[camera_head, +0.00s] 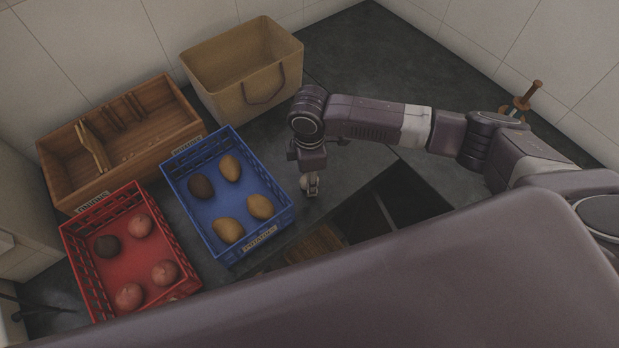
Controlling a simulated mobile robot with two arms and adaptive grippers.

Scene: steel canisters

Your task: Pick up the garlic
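My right arm reaches in from the right, and its gripper (310,184) points down just right of the blue crate, above the dark counter. A small pale shape shows at the fingertips. It may be the garlic, but it is too small to tell from the fingers, and I cannot tell whether the gripper is closed on it. No other garlic bulb is clearly visible. My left gripper cannot be made out.
The blue crate (240,258) holds tan lumps and one dark one. The red crate (82,262) holds pinkish ones and one dark one. Behind stand a divided wooden box (62,190) and a tan bin (222,105).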

